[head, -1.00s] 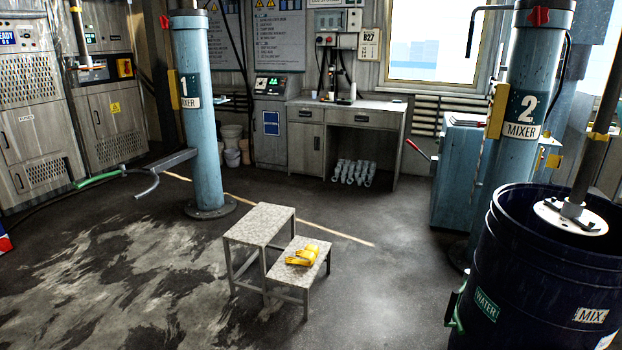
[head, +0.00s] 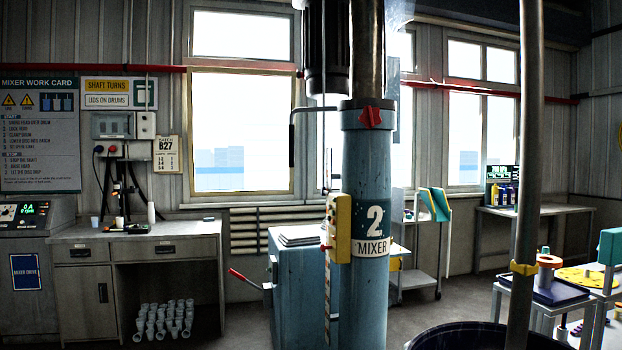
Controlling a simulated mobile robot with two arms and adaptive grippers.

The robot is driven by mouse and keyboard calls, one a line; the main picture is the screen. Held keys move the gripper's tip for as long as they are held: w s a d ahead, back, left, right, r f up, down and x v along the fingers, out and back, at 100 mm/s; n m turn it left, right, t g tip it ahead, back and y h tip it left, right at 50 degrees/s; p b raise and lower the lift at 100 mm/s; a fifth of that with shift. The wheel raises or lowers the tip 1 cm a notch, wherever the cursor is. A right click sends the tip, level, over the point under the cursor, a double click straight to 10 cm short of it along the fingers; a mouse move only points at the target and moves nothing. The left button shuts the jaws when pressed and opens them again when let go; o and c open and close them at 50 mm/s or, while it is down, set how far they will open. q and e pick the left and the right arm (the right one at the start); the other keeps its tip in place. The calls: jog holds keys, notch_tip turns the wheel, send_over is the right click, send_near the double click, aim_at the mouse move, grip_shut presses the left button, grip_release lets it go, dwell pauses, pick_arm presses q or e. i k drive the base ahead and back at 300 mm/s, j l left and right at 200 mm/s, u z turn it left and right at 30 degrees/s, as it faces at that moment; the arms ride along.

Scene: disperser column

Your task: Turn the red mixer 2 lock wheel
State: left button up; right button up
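The red lock wheel (head: 371,117) sits on the dark collar near the top of the blue mixer 2 column (head: 366,285), in the middle of the head view. The column bears a "2 MIXER" label. A dark L-shaped handle (head: 292,145) sticks out to the left of the column at about the wheel's height. A yellow control box (head: 339,228) is fixed on the column's left side, below the wheel. Neither of my grippers shows in the head view, and nothing covers the wheel.
A dark blue drum (head: 490,338) stands at the bottom right, with a grey vertical shaft (head: 526,160) above it. A blue cabinet (head: 300,290) with a red-gripped lever stands left of the column. A workbench (head: 140,245) is at the left and a side table (head: 540,214) at the right.

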aim_at(371, 117)
jog(key=i+j+z, duration=0.6)
jog(key=i, duration=0.15)
jog(key=i+j+z, duration=0.2)
jog(key=i+j, duration=0.95)
jog(key=i, duration=0.15)
